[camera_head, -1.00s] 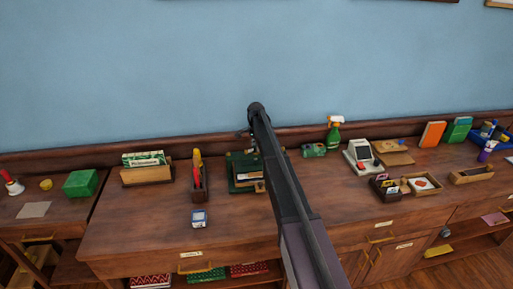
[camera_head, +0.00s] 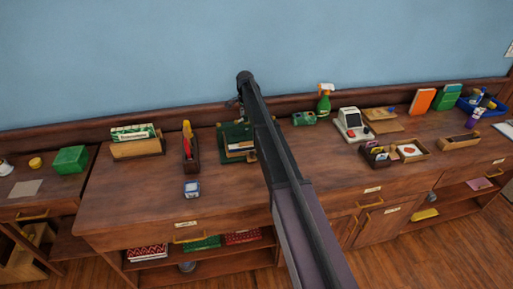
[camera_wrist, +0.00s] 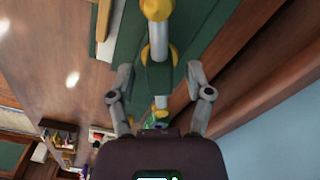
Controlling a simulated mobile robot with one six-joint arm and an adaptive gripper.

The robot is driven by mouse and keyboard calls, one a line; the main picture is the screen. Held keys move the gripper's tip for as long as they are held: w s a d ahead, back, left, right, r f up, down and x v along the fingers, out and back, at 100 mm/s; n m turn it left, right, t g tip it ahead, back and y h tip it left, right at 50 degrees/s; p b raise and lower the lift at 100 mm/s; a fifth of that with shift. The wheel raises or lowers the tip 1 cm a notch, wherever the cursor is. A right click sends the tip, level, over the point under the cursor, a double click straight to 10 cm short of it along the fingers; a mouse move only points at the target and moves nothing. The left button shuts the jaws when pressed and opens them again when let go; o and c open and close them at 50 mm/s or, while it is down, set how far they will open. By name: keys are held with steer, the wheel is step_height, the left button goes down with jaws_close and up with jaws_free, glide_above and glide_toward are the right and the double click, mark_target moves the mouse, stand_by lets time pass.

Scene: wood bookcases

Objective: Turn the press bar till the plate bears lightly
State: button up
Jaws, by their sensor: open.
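The green press (camera_head: 231,133) stands at the back of the wood bench, partly hidden by my arm. In the wrist view its green frame (camera_wrist: 128,45) fills the top. A grey bar with brass-yellow parts, apparently the press bar (camera_wrist: 158,35), runs down the middle of that view. My gripper (camera_wrist: 159,72) is open, with one finger on each side of the line of the bar. I cannot tell whether either finger touches it. In the head view my gripper is mostly hidden behind the arm. The plate's contact cannot be made out.
A back rail (camera_head: 80,128) and the blue wall lie close behind the press. A wooden holder with red and yellow items (camera_head: 189,150) stands left of it, and a green box (camera_head: 303,118) right. The bench's front left is clear.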

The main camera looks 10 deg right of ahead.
mark_target(246, 115)
steer(key=shift+n, duration=0.3)
steer(key=shift+n, duration=1.2)
steer(key=shift+r, duration=0.25)
step_height(246, 115, up, 14)
steer(key=p, duration=1.4)
steer(key=s+f+n+b, duration=0.2)
steer(key=s+f+b, duration=0.2)
steer(key=s, duration=0.6)
steer(key=s+f+n+b, duration=0.2)
steer(key=s+f+b, duration=0.3)
steer(key=s, duration=0.5)
steer(key=s+f+n+b, duration=0.2)
steer(key=s+f+b, duration=0.3)
steer(key=s, duration=0.5)
steer(key=shift+s+f+n, duration=0.3)
steer(key=s+n, duration=0.3)
steer(key=s, duration=1.2)
